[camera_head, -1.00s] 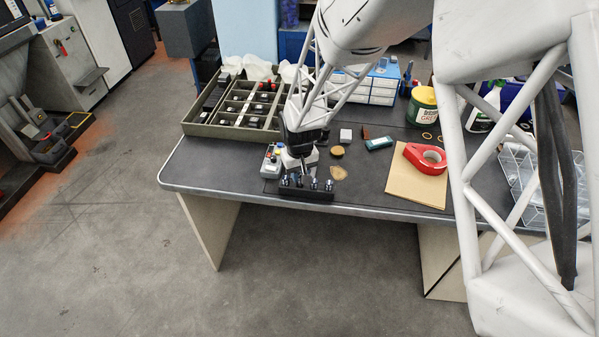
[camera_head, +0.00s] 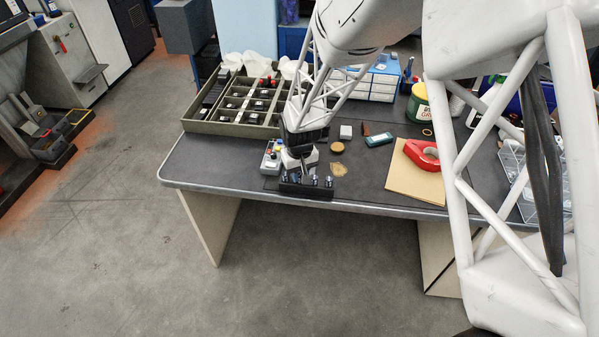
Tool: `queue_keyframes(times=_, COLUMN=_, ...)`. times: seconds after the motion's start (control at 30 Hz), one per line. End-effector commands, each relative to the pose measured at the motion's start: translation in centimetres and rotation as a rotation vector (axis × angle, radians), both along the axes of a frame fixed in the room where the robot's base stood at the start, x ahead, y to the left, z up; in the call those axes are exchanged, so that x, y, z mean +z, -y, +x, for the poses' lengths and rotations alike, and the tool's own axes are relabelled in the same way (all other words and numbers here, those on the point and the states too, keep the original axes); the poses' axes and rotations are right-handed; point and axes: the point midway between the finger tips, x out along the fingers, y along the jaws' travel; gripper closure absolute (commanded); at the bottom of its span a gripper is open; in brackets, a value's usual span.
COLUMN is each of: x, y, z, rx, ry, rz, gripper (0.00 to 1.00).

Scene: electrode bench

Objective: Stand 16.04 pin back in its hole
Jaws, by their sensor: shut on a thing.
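A small dark rack (camera_head: 305,190) sits at the front edge of the bench, with several silvery pins (camera_head: 328,182) standing in a row. My gripper (camera_head: 303,172) points down over the left part of the rack, its jaws shut on a pin. The held pin is small and mostly hidden by the jaws. I cannot tell whether its lower end is in a hole or above one. The 16.04 marking cannot be read.
A grey control box (camera_head: 270,158) stands just left of my gripper. A divided tray (camera_head: 215,127) is behind. The bench's left front is clear.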

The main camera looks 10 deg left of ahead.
Motion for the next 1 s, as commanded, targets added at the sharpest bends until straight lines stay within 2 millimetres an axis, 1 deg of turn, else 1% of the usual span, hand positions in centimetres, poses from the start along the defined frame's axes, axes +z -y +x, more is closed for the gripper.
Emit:
queue_keyframes(times=0.37, x=-0.08, y=-0.01, z=0.02, rx=0.000, ry=0.001, rz=0.000, gripper=1.00)
queue_keyframes(times=0.4, x=-0.08, y=-0.01, z=0.02, rx=0.000, ry=0.001, rz=0.000, gripper=0.74)
queue_keyframes(times=0.57, x=-0.07, y=-0.01, z=0.02, rx=0.000, ry=0.001, rz=0.000, gripper=0.49)
queue_keyframes(times=0.83, x=-0.09, y=-0.04, z=-0.03, rx=0.000, ry=0.000, rz=0.000, gripper=0.48)
queue_keyframes(times=1.0, x=0.56, y=-0.06, z=0.01, rx=0.001, ry=0.002, rz=0.001, gripper=0.48)
